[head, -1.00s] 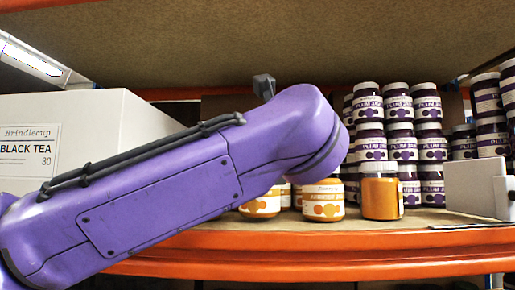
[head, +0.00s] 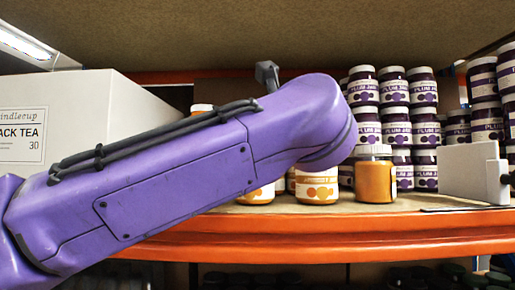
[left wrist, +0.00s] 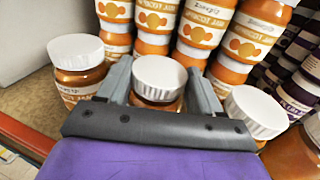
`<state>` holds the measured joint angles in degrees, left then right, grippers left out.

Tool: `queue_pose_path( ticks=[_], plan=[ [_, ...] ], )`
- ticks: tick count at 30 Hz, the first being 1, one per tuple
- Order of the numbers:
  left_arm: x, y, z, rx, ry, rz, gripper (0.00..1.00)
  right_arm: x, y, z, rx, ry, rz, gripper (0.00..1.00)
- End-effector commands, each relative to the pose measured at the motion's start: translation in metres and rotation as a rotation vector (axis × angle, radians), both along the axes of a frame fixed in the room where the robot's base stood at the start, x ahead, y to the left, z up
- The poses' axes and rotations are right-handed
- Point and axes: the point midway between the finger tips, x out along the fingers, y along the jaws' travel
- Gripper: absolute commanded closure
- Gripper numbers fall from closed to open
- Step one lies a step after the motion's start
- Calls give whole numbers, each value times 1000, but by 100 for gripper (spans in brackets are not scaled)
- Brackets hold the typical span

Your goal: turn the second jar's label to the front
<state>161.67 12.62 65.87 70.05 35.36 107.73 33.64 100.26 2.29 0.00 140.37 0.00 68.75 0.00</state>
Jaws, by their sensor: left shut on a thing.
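In the left wrist view my left gripper (left wrist: 160,92) is shut on a white-lidded apricot jam jar (left wrist: 158,80), second from the left in the front row. The fingers lie on either side of it. Its label is mostly hidden by the gripper. The leftmost front jar (left wrist: 76,60) stands apart from it, and another jar (left wrist: 257,112) stands close on the right. In the head view my purple left arm hides the gripper. Front jars show right of the arm: one partly covered (head: 258,196), one with its label facing out (head: 317,188) and a plain orange side (head: 376,182). My right gripper is not in view.
Apricot jars (left wrist: 200,25) are stacked close behind the row. Plum jam stacks (head: 397,115) stand behind and right. A Black Tea box (head: 60,130) is on the left, a white panel (head: 472,172) on the right. The orange shelf edge (head: 330,247) runs along the front.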

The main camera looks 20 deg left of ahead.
Motion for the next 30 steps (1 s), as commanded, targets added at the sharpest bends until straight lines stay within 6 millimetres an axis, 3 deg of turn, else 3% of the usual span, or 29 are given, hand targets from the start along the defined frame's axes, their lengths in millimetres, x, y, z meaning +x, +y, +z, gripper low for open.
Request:
queue_pose_path(
  ticks=[3, 4, 6, 7, 17, 30],
  plan=[
    [0, 0, 1, 1, -2, 0, 100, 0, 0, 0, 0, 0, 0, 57],
    [0, 0, 1, 1, -2, 0, 31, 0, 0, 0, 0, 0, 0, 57],
    [0, 0, 1, 1, -1, 0, 9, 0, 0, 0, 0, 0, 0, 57],
    [0, 0, 1, 1, -1, 0, 5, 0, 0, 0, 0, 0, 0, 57],
    [-4, -3, -2, 0, 1, 0, 5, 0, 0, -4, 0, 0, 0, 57],
    [-80, -52, 2, 1, -2, -1, 5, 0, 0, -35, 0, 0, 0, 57]
  ],
)
